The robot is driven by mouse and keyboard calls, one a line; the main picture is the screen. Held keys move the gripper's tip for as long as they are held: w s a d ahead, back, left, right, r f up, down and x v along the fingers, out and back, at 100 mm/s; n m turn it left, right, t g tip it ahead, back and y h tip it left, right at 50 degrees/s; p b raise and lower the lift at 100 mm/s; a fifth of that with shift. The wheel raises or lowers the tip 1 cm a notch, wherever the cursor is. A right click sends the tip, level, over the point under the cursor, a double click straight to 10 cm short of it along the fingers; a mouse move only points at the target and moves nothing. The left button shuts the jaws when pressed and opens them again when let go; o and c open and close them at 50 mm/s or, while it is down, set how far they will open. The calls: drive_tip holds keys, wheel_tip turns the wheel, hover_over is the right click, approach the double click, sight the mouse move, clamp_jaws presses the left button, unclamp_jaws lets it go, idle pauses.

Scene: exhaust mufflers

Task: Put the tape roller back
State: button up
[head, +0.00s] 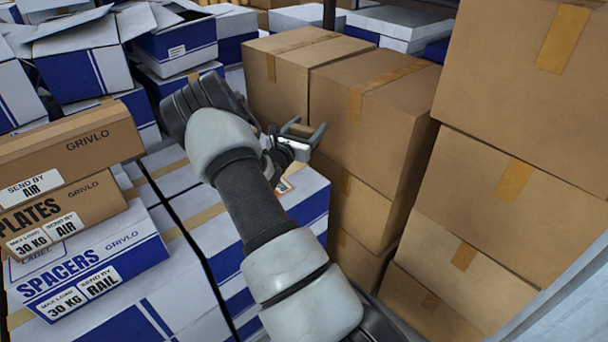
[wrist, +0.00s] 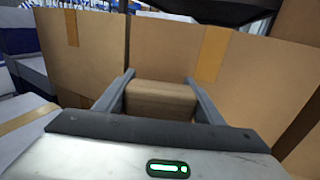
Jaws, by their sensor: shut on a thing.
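My gripper (head: 304,134) is in front of the stacked brown cartons, above the blue-and-white boxes. In the wrist view, my gripper (wrist: 160,88) has its two grey fingers shut on a short brown block-like thing with a rounded front, which looks like the roll of the tape roller (wrist: 160,100). The rest of the tape roller is hidden by the gripper body. In the head view the held thing is too small and covered to make out clearly.
Tall brown cartons (head: 375,92) stand close beyond and right of my gripper. Blue-and-white boxes (head: 305,203) lie below it. At left, a long brown box (head: 75,145) rests on a PLATES box (head: 100,202) and a SPACERS box (head: 125,255). Open boxes (head: 85,40) are piled behind.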

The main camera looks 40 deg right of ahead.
wheel_tip(320, 180, down, 9)
drive_tip(key=shift+r+b, duration=0.1)
drive_tip(key=shift+b, duration=0.85)
drive_tip(key=shift+f, duration=0.3)
drive_tip(key=o, duration=1.2)
